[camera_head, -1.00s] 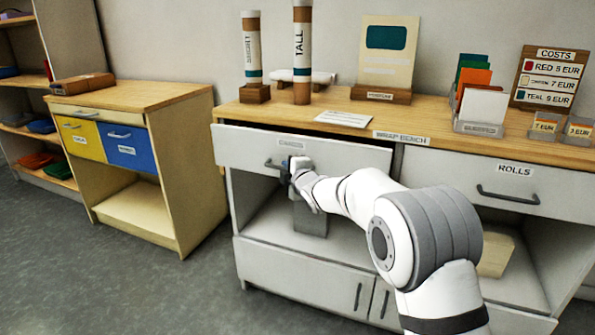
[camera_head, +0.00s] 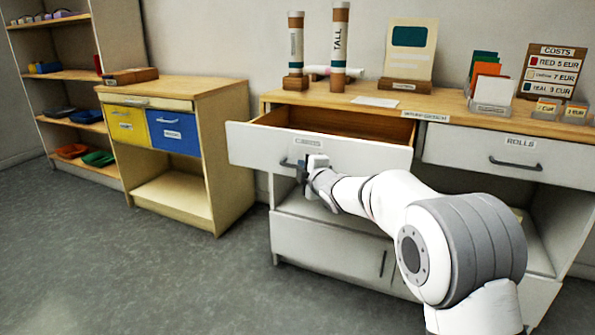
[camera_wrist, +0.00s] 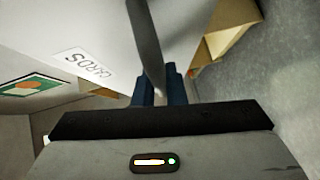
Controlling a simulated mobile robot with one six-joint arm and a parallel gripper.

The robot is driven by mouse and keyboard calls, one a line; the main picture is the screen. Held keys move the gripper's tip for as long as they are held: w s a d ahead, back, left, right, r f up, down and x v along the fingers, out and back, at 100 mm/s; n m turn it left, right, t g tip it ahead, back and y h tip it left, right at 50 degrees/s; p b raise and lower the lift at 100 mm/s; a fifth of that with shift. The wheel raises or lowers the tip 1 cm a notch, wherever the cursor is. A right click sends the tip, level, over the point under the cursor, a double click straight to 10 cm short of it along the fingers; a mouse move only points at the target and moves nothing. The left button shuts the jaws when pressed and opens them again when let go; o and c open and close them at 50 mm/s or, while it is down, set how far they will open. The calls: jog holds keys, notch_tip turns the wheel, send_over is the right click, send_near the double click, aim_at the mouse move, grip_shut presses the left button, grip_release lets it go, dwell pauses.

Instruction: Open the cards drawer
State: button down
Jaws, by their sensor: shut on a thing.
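The cards drawer (camera_head: 250,142) is pulled out from the bench, and its wooden inside shows from above in the head view. Its white front carries a "CARDS" label, which also shows on the drawer front in the wrist view (camera_wrist: 88,65). My gripper (camera_head: 304,168) is at the dark bar handle (camera_head: 287,163) on the drawer front. In the wrist view the handle (camera_wrist: 146,45) runs between the blue fingers of my gripper (camera_wrist: 158,88), which is shut on it. My gripper hides part of the handle in the head view.
The rolls drawer (camera_head: 470,145) to the right is closed. Tubes, a sign and card holders stand on the bench top (camera_head: 350,95). A wooden cabinet (camera_head: 225,150) with yellow and blue drawers stands to the left. Grey floor (camera_head: 150,270) is open in front.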

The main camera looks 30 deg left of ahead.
jog(key=shift+s+d, duration=0.15)
jog(key=shift+s, duration=0.15)
jog(key=c, duration=1.5)
grip_release()
jog(key=shift+s, duration=0.1)
jog(key=p+v, duration=0.1)
jog(key=v, duration=0.6)
jog(key=shift+s+d, duration=0.25)
